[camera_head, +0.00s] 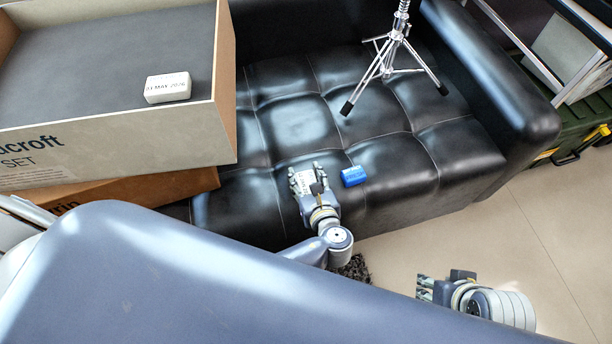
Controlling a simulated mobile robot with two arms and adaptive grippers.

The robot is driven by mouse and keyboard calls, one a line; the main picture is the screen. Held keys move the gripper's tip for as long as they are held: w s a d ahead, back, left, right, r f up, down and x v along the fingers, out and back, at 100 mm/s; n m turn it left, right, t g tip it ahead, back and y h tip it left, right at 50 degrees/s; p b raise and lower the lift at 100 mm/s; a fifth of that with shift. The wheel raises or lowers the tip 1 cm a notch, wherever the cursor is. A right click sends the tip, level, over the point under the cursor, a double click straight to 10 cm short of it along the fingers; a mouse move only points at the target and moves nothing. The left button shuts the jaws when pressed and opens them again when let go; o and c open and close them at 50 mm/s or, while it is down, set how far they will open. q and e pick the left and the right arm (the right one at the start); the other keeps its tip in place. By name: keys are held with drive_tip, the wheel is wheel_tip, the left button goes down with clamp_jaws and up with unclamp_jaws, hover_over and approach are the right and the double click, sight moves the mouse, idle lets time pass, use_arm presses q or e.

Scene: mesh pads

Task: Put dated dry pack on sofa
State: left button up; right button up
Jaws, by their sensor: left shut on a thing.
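The black tufted sofa (440,155) fills the middle of the view. My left gripper (306,176) is over the front part of its seat, shut on a small whitish pack (308,181). The fingers hide part of this pack, and any print on it is too small to read. Whether it touches the seat I cannot tell. Another white pack (168,90), printed "11 MAY 2026", lies in the large open box at the left. My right gripper (425,287) is at the lower right, over the floor in front of the sofa; its finger opening is unclear.
A small blue pack (353,176) lies on the seat just right of my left gripper. A chrome tripod stand (392,55) stands on the seat farther back. The cardboard box (120,145) covers the sofa's left side. The seat's right part is bare.

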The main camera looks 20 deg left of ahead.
sight(304, 174)
use_arm(q)
drive_tip(key=o, duration=1.1)
drive_tip(key=shift+c, duration=0.2)
drive_tip(key=shift+s+d+r, duration=0.2)
drive_tip(key=p+v, duration=0.1)
drive_tip(key=v, duration=0.2)
drive_tip(key=shift+r, duration=0.1)
drive_tip(key=p+v, duration=0.2)
drive_tip(key=v, duration=0.6)
use_arm(e)
drive_tip(key=x, duration=0.7)
drive_tip(key=shift+s, duration=0.3)
use_arm(q)
drive_tip(key=shift+s+d, duration=0.1)
drive_tip(key=shift+s, duration=0.05)
use_arm(e)
drive_tip(key=shift+a+f, duration=0.1)
drive_tip(key=shift+a, duration=0.05)
